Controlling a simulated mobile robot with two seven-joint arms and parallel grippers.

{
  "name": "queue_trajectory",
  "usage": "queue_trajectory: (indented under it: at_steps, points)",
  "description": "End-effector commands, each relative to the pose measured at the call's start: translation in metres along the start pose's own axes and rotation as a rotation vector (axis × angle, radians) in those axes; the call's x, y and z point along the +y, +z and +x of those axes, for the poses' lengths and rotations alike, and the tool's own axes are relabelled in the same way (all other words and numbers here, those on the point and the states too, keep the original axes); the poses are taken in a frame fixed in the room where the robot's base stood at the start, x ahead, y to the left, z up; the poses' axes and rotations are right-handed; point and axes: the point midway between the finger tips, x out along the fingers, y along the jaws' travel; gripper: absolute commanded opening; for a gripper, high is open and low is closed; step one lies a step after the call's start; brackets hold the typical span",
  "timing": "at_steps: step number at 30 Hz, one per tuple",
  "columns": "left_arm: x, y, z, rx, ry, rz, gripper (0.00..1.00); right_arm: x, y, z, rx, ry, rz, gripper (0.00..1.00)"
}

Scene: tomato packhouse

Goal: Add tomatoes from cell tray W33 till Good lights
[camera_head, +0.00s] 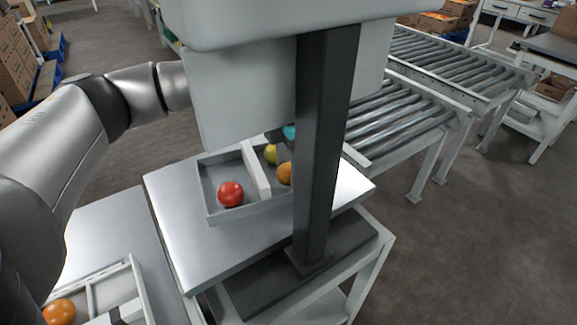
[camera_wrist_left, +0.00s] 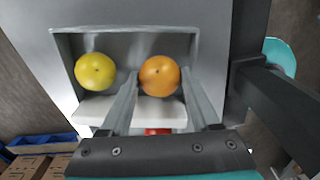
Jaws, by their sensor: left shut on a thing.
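A grey two-compartment tray (camera_head: 215,217) sits on the scale's metal platform (camera_head: 180,215). A red tomato (camera_head: 231,194) is in its left compartment. A yellow tomato (camera_head: 270,153) and an orange tomato (camera_head: 285,173) are in the other, beyond a white divider (camera_head: 256,170). My left gripper (camera_wrist_left: 160,76) is shut on the orange tomato, beside the yellow one in the left wrist view. In the head view the display housing and post hide most of it. At lower left, a cell tray (camera_head: 138,285) holds an orange tomato (camera_head: 59,312); no label is readable. The lights are not visible. My right gripper is out of view.
The dark post (camera_head: 325,150) and grey display housing (camera_head: 245,95) stand close by the tray. A roller conveyor (camera_head: 400,118) is behind at right. Cardboard boxes (camera_head: 14,60) stand at far left. The platform's left part is bare.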

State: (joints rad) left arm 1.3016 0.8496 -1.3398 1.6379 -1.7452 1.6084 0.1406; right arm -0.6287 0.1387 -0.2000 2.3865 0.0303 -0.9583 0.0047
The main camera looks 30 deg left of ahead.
Motion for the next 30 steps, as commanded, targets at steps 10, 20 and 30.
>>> queue_trajectory:
  at_steps: [10, 20, 30]
  points:
    - [0.000, 0.000, 0.005, -0.001, 0.000, 0.000, 0.36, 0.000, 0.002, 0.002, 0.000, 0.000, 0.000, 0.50]
    - [0.000, 0.000, 0.010, 0.000, 0.000, 0.000, 0.36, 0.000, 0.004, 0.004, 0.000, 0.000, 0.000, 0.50]
    - [0.000, 0.000, 0.011, 0.000, 0.000, 0.000, 0.83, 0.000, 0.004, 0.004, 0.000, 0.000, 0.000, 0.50]
